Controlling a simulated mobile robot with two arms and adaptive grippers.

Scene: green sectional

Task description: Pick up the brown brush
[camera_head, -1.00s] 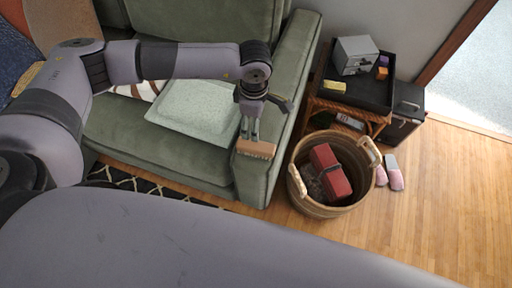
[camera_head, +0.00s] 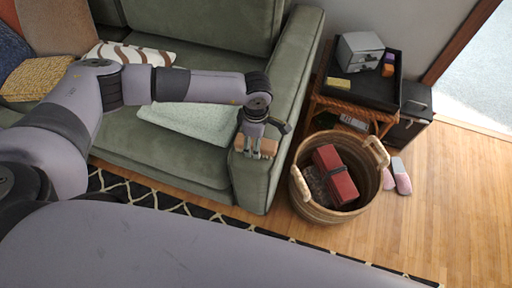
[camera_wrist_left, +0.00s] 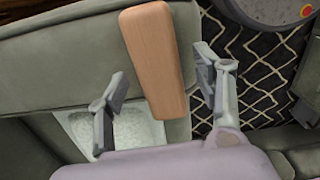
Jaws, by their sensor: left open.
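The brown brush (camera_head: 266,147) lies on the front end of the green sofa's armrest. In the left wrist view the brush (camera_wrist_left: 154,62) is a long wooden block lying between the two spread fingers. My left gripper (camera_head: 253,152) is at the brush, above the armrest. In the wrist view the left gripper (camera_wrist_left: 163,100) is open, with one finger on each side of the brush and visible gaps. Part of the brush is hidden behind the fingers in the head view. My right gripper is not in view.
A wicker basket (camera_head: 300,183) holding a red box (camera_head: 335,174) stands just right of the armrest. A side table with a black tray (camera_head: 372,92) stands behind it. Pink slippers (camera_head: 402,177) lie on the floor.

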